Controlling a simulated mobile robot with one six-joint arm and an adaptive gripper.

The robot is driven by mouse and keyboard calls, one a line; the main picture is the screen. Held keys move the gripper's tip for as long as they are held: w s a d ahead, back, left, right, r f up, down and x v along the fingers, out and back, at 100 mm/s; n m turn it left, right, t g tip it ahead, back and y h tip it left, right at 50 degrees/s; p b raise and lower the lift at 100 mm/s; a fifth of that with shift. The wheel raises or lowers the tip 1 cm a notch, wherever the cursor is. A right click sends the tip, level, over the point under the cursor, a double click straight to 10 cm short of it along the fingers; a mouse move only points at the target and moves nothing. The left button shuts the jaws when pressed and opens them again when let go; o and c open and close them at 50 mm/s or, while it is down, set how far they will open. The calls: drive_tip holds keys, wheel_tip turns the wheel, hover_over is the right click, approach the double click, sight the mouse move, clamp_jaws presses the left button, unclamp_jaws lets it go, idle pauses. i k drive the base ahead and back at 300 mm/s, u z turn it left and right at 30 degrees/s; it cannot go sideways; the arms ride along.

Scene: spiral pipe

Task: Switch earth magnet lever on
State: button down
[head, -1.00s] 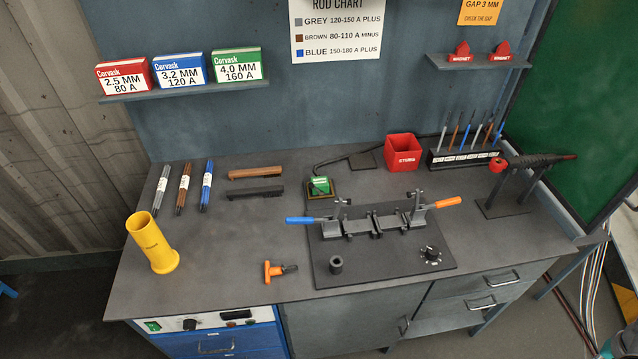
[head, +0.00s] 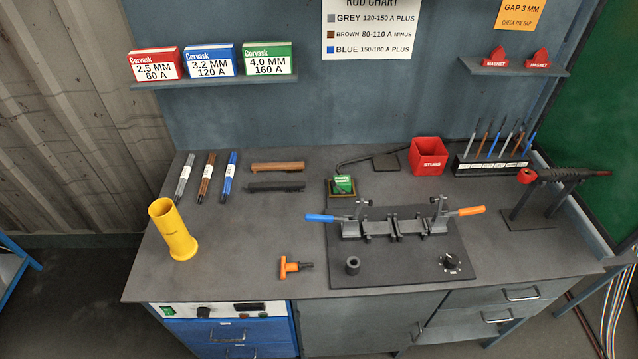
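A small green-topped block (head: 343,184) sits in a brown-edged holder at the back edge of the black fixture plate, with a dark cable (head: 358,160) behind it. I cannot tell whether this is the earth magnet, and no lever on it can be made out. On the plate (head: 400,270) a clamp fixture (head: 392,227) has a blue handle (head: 320,218) pointing left and an orange handle (head: 471,211) pointing right. A black dial (head: 451,262) is at the plate's front right. My gripper is not in view.
An orange-handled tool (head: 294,266) lies left of the plate. A yellow tube (head: 173,230) stands at the left. A red bin (head: 428,156), a rod rack (head: 492,164) and a torch on a stand (head: 545,190) are at the right.

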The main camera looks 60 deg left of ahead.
sight(332, 182)
drive_tip(key=u, duration=0.1)
drive_tip(key=k, duration=1.2)
drive_tip(key=u, duration=2)
drive_tip(key=i, duration=0.85)
drive_tip(key=u, duration=0.1)
